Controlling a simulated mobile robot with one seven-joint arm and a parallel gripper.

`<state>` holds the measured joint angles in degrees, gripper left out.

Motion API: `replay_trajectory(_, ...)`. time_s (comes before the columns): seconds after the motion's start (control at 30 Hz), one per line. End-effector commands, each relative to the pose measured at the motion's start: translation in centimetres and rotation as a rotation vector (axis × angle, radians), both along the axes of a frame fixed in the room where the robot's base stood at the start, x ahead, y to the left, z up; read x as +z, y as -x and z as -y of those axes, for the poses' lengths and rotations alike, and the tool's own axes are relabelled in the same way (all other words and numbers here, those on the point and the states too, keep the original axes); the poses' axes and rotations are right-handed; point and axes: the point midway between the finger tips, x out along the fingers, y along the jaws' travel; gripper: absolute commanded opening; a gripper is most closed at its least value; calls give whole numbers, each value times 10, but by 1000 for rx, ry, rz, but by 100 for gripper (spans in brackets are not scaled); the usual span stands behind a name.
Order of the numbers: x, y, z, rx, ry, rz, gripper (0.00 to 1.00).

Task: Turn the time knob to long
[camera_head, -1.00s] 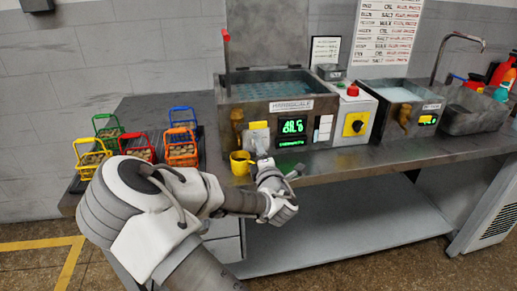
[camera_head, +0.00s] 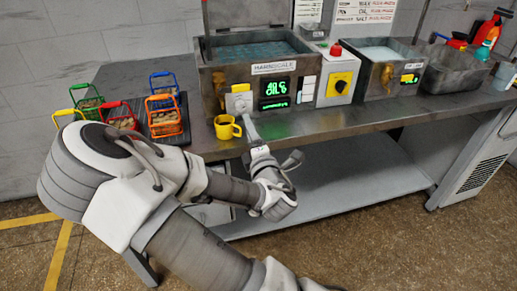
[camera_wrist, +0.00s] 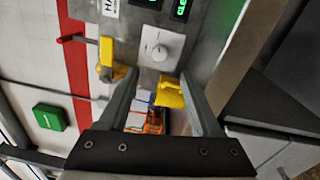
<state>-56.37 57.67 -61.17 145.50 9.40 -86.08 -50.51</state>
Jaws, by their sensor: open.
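A pale round knob (camera_wrist: 160,52) on a white square plate shows in the wrist view, on the front of the large metal bath. In the head view the knob plate (camera_head: 238,103) sits left of the green display; its markings are too small to read. My gripper (camera_wrist: 158,77) is open and empty, its two fingers pointing at the plate, with the knob just beyond and between the tips. In the head view my gripper (camera_head: 250,130) is in front of the bath, below the plate. Whether a finger touches the plate cannot be told.
A yellow mug (camera_head: 227,127) stands on the bench close left of my gripper. A yellow valve handle (camera_wrist: 106,55) is beside the plate. A control box with a black-on-yellow dial (camera_head: 339,85) stands right. Several coloured baskets (camera_head: 165,115) are at the left.

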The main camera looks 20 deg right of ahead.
Motion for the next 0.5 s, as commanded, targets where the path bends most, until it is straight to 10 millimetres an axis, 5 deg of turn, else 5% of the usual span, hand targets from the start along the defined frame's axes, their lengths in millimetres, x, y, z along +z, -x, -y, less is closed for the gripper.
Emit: replay_trajectory(0.5,8,11,-2,8,4,2,66)
